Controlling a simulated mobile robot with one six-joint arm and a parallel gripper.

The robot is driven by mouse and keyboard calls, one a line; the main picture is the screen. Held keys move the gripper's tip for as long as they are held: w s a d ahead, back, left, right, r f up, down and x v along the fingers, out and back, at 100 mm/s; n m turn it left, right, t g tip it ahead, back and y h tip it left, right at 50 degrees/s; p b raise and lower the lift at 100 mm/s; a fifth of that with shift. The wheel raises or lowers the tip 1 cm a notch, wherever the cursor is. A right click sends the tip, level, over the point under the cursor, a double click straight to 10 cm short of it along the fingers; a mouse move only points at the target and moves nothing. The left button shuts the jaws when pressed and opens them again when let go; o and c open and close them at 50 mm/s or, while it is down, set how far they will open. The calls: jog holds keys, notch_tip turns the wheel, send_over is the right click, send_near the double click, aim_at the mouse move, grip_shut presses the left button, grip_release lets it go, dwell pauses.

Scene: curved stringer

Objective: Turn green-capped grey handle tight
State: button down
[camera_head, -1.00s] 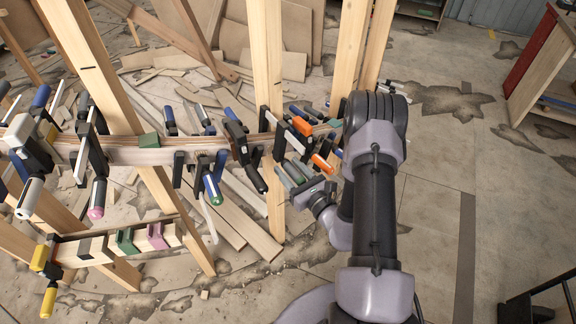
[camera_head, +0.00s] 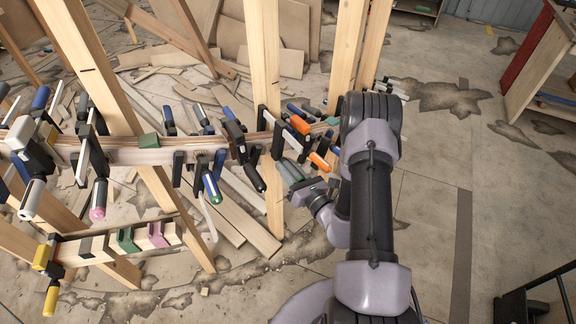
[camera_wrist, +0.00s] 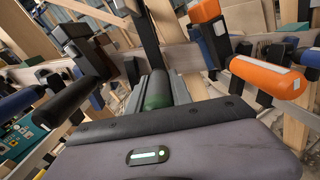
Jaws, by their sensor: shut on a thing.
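The green-capped grey handle (camera_wrist: 157,90) shows in the middle of the wrist view, with its green end towards my palm and its grey part beyond. In the head view the grey handle (camera_head: 291,171) sticks out from a clamp on the curved wooden strip (camera_head: 145,155), right of the middle upright. My gripper (camera_head: 306,184) is at the handle's lower end and shut on it. The fingertips are partly hidden by the handle and my wrist.
An orange handle (camera_head: 318,161) is close on the right, also in the wrist view (camera_wrist: 265,77). More clamps with blue, black and pink handles line the strip. A wooden upright (camera_head: 268,110) stands just left.

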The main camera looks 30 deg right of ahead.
jog(key=m+p, duration=0.1)
jog(key=m, duration=0.2)
jog(key=shift+r+m+p, duration=0.15)
jog(key=shift+m+p, duration=0.15)
jog(key=m+p, duration=0.1)
jog(key=m, duration=0.3)
jog(key=shift+a+m+p, duration=0.1)
jog(key=shift+m+p, duration=0.2)
jog(key=shift+p, duration=0.1)
jog(key=m+p, duration=0.1)
jog(key=m, duration=0.3)
jog(key=shift+r, duration=0.1)
jog(key=m+p, duration=0.1)
jog(key=m, duration=0.4)
jog(key=shift+p, duration=0.3)
jog(key=m, duration=0.3)
jog(key=shift+r+m+p, duration=0.1)
jog(key=shift+m+p, duration=0.2)
jog(key=m, duration=0.4)
jog(key=shift+m, duration=0.3)
jog(key=m, duration=0.3)
jog(key=shift+r+p, duration=0.1)
jog(key=shift+p, duration=0.3)
jog(key=shift+d+m, duration=0.2)
jog(key=shift+m, duration=1.9)
